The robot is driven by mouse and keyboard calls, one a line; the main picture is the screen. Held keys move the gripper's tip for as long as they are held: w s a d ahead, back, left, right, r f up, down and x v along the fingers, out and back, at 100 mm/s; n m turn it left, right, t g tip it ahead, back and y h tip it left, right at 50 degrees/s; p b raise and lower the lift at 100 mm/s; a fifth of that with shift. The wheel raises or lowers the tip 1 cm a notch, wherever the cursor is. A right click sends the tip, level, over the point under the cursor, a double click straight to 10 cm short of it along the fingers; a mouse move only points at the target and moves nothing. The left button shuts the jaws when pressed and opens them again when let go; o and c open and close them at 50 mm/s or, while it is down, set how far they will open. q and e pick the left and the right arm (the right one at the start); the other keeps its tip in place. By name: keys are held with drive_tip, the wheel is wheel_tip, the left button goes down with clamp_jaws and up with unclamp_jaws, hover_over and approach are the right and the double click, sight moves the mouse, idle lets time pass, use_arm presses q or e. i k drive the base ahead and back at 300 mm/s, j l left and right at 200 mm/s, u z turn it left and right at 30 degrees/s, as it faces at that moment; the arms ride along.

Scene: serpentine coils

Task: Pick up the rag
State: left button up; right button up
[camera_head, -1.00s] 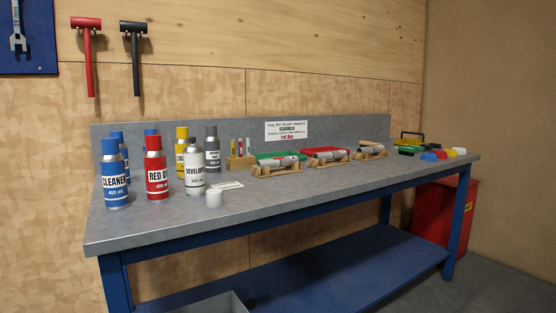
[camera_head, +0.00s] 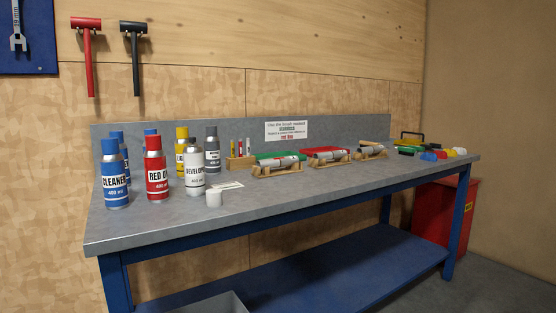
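No rag can be made out for certain. Several small, soft-looking coloured pieces lie in a heap at the right end of the workbench (camera_head: 330,196). A blue piece (camera_head: 428,156) is at the front of the heap, and a white piece (camera_head: 459,151) is at its right side. They are too small to tell whether they are rags. Neither of my grippers is in the head view.
Spray cans, including a red can (camera_head: 157,174) and a blue-and-white can (camera_head: 115,180), stand at the left. A white cap (camera_head: 214,199) is in front. Wooden holders (camera_head: 277,170) with metal tubes line the middle. A red bin (camera_head: 432,215) stands behind the right end.

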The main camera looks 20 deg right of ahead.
sight(461, 151)
drive_tip(key=z, duration=1.6)
